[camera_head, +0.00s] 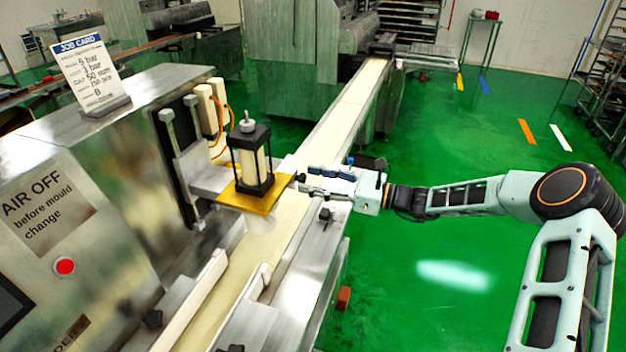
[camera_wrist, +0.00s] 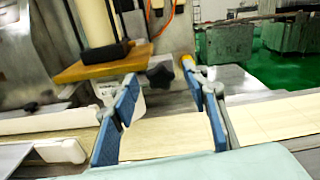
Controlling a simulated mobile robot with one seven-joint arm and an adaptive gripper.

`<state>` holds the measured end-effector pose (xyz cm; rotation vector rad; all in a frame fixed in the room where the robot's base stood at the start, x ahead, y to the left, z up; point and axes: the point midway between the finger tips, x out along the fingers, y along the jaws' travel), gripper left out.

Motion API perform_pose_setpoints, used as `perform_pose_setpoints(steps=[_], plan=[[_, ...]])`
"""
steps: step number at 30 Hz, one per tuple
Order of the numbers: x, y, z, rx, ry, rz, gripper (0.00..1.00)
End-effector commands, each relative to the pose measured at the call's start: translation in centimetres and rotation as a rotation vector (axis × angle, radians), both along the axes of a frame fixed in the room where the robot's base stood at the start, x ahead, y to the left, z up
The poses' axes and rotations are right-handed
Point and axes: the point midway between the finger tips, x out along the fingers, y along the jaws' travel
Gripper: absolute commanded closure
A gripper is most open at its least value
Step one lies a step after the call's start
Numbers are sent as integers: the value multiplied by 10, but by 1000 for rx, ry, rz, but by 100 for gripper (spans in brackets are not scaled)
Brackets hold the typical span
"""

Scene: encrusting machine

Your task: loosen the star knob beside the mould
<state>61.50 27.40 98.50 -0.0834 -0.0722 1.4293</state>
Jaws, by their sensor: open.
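The mould assembly, a pale block in a black frame (camera_head: 252,165), stands on a golden plate (camera_head: 236,198) at the machine's front. In the wrist view the plate (camera_wrist: 98,66) is at upper left. A dark star knob (camera_wrist: 160,76) sits just right of the plate's corner. My gripper (camera_wrist: 159,88) is open, with one blue-padded finger on each side of the knob in the picture. I cannot tell whether either finger touches it. In the head view my gripper (camera_head: 306,180) is at the plate's right edge, and the knob there is hidden or too small to make out.
A pale conveyor belt (camera_head: 345,105) runs beneath and beyond the plate, with metal side rails. Other black knobs (camera_head: 325,214) sit along the rails. A job card (camera_head: 90,68) stands on the machine, above a red button (camera_head: 65,266). The green floor at right is mostly free.

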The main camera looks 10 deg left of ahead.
Motion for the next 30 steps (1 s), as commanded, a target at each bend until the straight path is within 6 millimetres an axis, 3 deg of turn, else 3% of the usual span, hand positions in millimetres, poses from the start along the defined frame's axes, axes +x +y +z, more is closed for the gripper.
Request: perform_pose_setpoints(steps=[9, 20, 30], plan=[[0, 3, 0, 0, 1, 0, 59], [0, 2, 0, 0, 1, 0, 99], [0, 2, -2, -7, -50, 0, 100]])
